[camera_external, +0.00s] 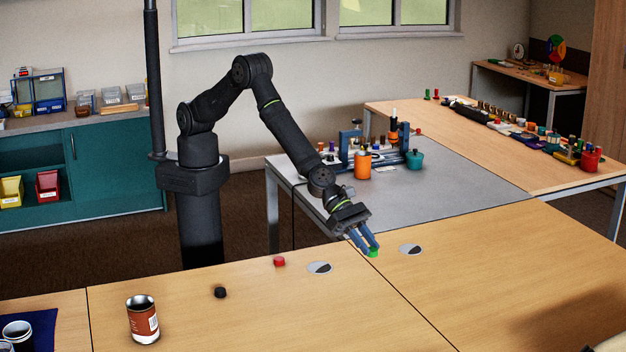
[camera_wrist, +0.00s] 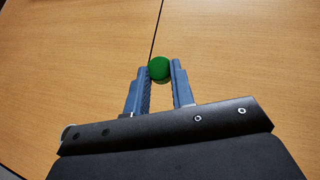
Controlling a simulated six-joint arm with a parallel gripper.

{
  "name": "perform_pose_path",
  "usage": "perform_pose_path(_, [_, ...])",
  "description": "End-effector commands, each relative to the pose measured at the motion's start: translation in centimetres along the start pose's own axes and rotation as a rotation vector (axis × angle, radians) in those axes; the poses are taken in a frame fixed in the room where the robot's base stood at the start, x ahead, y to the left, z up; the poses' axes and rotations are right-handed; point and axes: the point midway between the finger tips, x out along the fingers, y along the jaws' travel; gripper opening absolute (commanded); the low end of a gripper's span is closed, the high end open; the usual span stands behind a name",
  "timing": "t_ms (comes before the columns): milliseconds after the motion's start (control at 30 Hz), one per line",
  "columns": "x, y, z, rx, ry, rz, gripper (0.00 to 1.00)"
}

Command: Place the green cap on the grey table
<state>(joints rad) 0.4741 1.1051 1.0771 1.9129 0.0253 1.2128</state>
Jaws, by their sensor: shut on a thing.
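The green cap (camera_external: 373,253) is small and round. It is held between the two blue fingers of my gripper (camera_external: 367,245), which is shut on it, over the wooden table near a seam between tabletops. In the wrist view the green cap (camera_wrist: 159,69) sits at the fingertips of my gripper (camera_wrist: 161,75), with wood on both sides of the seam beneath. I cannot tell whether the cap touches the wood. The grey table (camera_external: 450,185) lies behind my gripper, beyond the wooden table's far edge.
On the grey table stand an orange jar (camera_external: 363,166), a teal pot (camera_external: 414,160) and a blue rack (camera_external: 350,146); its front right part is bare. On the wooden table are a red cap (camera_external: 279,262), a black cap (camera_external: 220,292), a can (camera_external: 143,322) and two discs (camera_external: 319,268).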

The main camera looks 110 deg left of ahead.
Motion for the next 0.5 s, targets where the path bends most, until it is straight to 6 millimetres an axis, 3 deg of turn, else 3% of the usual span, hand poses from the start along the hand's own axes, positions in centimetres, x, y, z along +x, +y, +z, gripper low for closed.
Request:
perform_pose_path(100, [-0.2,1.3,-0.1,-0.016,-0.002,0.024,0.00])
perform_pose_path(267, [-1.1,6.2,-0.8,-0.086,-0.002,0.123,0.00])
perform_pose_path(500, [-3.9,15.6,-2.9,-0.221,-0.002,0.322,0.00])
